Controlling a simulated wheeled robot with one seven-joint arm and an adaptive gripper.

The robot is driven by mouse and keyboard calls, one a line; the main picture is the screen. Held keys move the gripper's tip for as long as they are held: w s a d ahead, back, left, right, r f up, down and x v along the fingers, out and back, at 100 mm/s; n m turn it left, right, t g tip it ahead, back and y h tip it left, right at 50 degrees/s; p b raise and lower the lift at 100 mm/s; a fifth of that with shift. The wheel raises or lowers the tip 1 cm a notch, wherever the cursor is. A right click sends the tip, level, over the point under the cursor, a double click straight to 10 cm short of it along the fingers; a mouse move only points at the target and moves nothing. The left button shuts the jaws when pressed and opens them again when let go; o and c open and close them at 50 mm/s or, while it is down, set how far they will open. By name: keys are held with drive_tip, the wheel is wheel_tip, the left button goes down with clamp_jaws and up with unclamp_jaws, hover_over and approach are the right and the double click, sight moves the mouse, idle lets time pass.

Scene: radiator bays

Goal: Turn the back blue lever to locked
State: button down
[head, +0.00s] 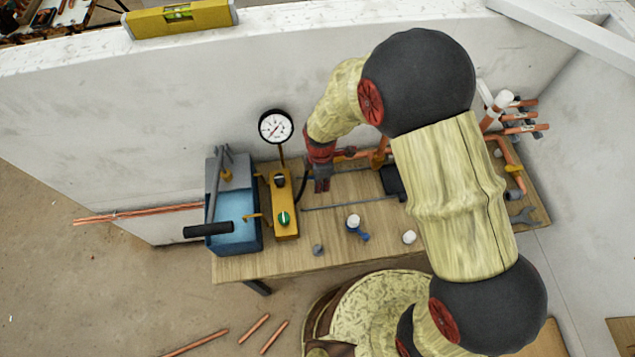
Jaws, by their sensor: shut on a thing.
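My gripper (322,184) reaches down to the back part of the wooden bench, just right of the yellow pump block. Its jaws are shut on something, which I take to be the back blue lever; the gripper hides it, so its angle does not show. A second blue lever (362,235) with a white round top (353,221) is in plain view nearer the front of the bench, apart from the gripper.
The blue tank (233,236) with its black-handled bar, the yellow block (284,205) and a pressure gauge (276,127) stand left of the gripper. Copper pipes (520,130) and a wrench (524,217) are at right. A white wall (180,110) rises behind. The bench's front middle has small fittings.

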drive_tip(key=shift+w+d+n, duration=0.3)
drive_tip(key=shift+d+n, duration=0.1)
drive_tip(key=shift+n, duration=0.5)
drive_tip(key=shift+w+d+n, duration=0.1)
drive_tip(key=shift+d+n, duration=0.05)
drive_tip(key=shift+n, duration=0.15)
drive_tip(key=c, duration=1.7)
unclamp_jaws()
wheel_tip(320, 180, up, 12)
